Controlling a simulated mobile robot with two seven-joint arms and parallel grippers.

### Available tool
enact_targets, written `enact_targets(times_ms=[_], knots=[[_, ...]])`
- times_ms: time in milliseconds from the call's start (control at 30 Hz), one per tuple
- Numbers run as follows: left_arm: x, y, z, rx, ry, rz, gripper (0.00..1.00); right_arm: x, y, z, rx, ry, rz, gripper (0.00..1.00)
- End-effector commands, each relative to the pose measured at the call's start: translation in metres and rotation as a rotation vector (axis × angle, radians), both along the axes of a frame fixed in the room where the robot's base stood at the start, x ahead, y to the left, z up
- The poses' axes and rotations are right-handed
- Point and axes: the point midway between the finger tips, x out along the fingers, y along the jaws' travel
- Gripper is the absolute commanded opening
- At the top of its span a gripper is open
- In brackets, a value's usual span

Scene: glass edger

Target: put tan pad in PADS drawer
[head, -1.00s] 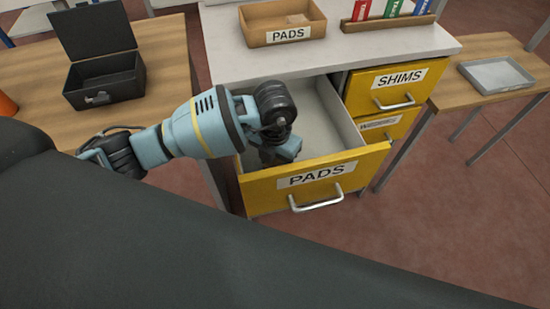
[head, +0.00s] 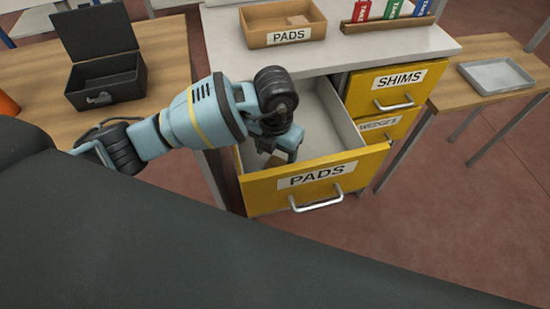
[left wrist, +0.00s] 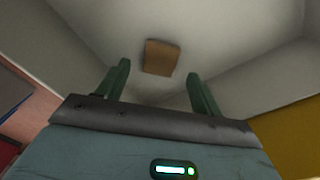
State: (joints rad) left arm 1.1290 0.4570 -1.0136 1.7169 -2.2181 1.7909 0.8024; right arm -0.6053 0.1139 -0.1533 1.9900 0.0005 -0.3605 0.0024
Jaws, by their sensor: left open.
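The yellow PADS drawer (head: 317,176) is pulled open, with a pale grey inside. My left gripper (head: 283,152) is over its front left part, pointing down. In the left wrist view, my left gripper (left wrist: 158,88) has its two fingers spread apart. A tan pad (left wrist: 160,57) shows inside the drawer, beyond and between the fingertips, with clear gaps to both. It seems to lie on the drawer floor. In the head view my gripper mostly hides it. My right gripper is not in view.
An open-topped box labelled PADS (head: 283,37) stands on the cabinet top with a tan piece inside. The SHIMS drawer (head: 396,88) is shut. A black open case (head: 104,80) is on the left table, a grey tray (head: 496,75) on the right one.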

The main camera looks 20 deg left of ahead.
Motion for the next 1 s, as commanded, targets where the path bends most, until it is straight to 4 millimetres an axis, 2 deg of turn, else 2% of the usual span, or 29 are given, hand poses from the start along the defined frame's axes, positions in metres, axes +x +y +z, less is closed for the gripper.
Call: enact_targets(times_ms=[33,200,400,600,1000], knots=[[0.002,0.000,0.015,-0.001,-0.007,-0.001,0.66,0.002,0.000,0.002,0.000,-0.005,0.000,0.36],[0.001,0.000,0.048,-0.001,-0.005,-0.001,0.66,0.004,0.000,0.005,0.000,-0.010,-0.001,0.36],[0.001,0.000,0.075,-0.001,-0.003,0.000,0.66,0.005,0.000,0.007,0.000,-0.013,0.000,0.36],[0.000,0.000,0.085,0.000,0.001,-0.001,0.66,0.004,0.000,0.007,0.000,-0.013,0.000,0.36],[0.000,0.000,0.085,-0.001,0.001,0.000,0.66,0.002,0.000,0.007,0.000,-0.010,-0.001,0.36]])
